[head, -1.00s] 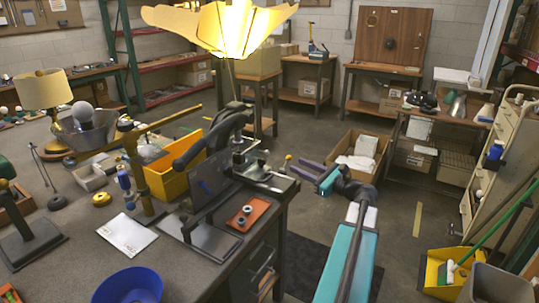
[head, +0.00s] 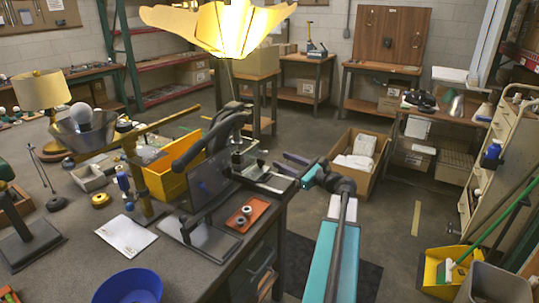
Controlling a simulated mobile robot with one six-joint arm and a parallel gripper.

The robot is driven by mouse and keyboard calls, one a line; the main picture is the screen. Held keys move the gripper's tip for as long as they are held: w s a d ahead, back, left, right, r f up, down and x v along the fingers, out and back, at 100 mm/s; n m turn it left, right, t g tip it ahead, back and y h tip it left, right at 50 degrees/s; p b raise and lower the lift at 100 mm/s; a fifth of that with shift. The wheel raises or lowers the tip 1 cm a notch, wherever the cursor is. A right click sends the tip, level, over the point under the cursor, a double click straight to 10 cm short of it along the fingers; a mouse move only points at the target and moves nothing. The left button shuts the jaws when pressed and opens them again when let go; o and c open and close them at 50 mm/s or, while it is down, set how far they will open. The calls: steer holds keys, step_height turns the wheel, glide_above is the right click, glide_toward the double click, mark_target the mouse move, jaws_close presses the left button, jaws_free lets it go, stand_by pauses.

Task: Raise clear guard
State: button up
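What looks like the clear guard (head: 207,180) is a see-through, dark-edged panel. It stands steeply at the left side of the small bench machine (head: 250,165), near the bench's right edge. A thick black curved arm (head: 212,140) rises above it. My gripper (head: 296,163) is just right of the machine, near the bench corner and apart from the panel. Its fingers point left toward the machine. They are small and partly overlapped here, so their opening is unclear. I see nothing held in them.
An orange-red tray (head: 247,215) with small round parts lies on the bench below the machine. A yellow bin (head: 172,172) stands behind the panel. A lit lamp shade (head: 225,27) hangs above. A cardboard box (head: 355,160) is on the floor behind my arm.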

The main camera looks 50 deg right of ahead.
steer(key=shift+w+a+p, duration=0.2)
steer(key=shift+w+p, duration=0.15)
steer(key=shift+w, duration=3.65)
jaws_close()
